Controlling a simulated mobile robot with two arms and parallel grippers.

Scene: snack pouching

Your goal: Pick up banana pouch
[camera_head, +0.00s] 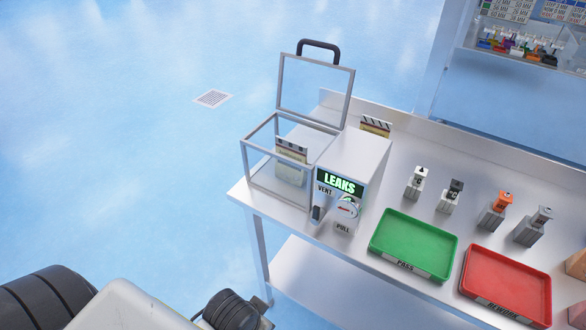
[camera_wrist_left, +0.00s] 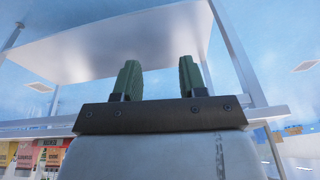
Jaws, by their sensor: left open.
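A pale pouch (camera_head: 291,162) with a black-and-white striped top stands inside the clear-walled leak-test chamber (camera_head: 245,160), whose framed lid (camera_head: 316,88) is raised. A second similar striped-top pouch (camera_head: 376,126) shows partly behind the machine, mostly hidden. I cannot read either label, so I cannot tell which is the banana pouch. My left gripper (camera_wrist_left: 160,80) shows in the left wrist view with its two green fingers apart and nothing between them, below the underside of a table or shelf. It is not seen in the head view. My right gripper is not in view.
A green PASS tray (camera_head: 412,238) and a red REWORK tray (camera_head: 500,280) lie empty on the metal bench. Several small dispensers (camera_head: 449,196) stand behind them. The machine's lit panel (camera_head: 339,186) reads LEAKS. Colourful labelled packs (camera_wrist_left: 55,155) show at the lower left of the wrist view.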

